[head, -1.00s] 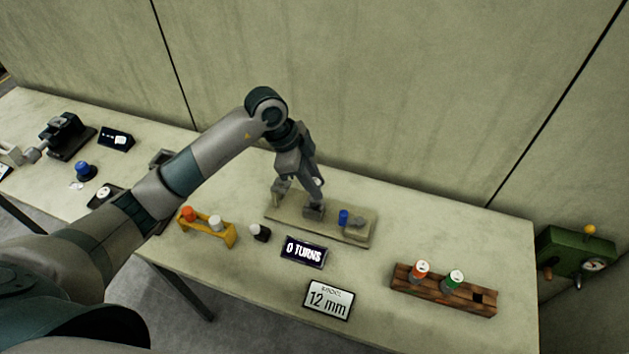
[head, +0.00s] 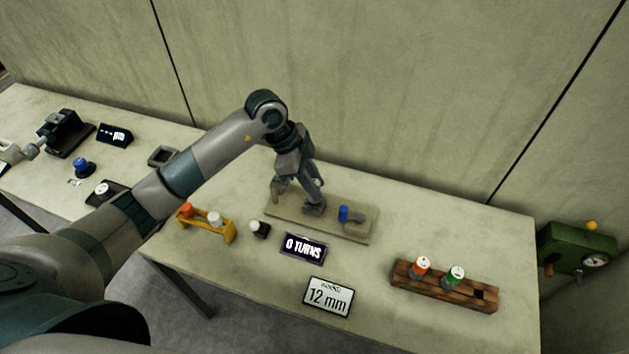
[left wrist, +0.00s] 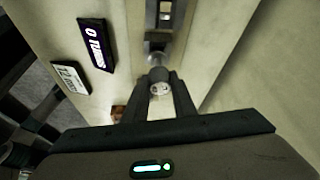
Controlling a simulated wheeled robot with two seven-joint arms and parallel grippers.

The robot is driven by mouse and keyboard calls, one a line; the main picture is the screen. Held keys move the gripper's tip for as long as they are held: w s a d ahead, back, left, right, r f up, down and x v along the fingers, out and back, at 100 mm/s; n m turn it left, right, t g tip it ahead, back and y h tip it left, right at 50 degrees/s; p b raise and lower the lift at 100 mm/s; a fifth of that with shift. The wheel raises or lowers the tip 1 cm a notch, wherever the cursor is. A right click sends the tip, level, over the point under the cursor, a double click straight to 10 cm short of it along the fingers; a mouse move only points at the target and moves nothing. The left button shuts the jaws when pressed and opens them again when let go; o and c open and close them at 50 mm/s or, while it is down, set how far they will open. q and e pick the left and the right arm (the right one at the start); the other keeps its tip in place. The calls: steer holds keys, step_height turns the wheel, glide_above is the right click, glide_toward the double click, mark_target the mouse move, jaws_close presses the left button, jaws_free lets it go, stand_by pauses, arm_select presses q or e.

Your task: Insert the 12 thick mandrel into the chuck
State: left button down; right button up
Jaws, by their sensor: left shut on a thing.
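My left gripper (head: 314,203) is low over the tan board (head: 362,237) that carries the chuck. In the left wrist view its fingers (left wrist: 160,92) are shut on a grey cylinder with a pale marked end, which I take for the mandrel (left wrist: 159,78). A grey block in line with it, probably the chuck (left wrist: 157,45), shows just beyond. The fingers hide where mandrel and chuck meet, so I cannot tell how far one is inside the other. My right gripper is not in view.
A blue peg (head: 343,213) stands on the board right of the gripper. A "0 TURNS" display (head: 304,247) and a "12 mm" sign (head: 328,297) stand in front. A wooden rack (head: 410,281) holds orange and green capped pieces beside an empty slot. A yellow rack (head: 226,237) is left.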

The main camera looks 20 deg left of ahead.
arm_select(q)
steer(key=shift+f, duration=0.7)
steer(key=c, duration=1.4)
jaws_free()
steer(key=shift+r, duration=0.1)
steer(key=shift+a+r+b, duration=0.3)
steer(key=shift+r+b, duration=0.15)
steer(key=shift+r, duration=0.05)
steer(key=b+v, duration=0.4)
steer(key=v, duration=1.2)
steer(key=shift+s+r, duration=0.1)
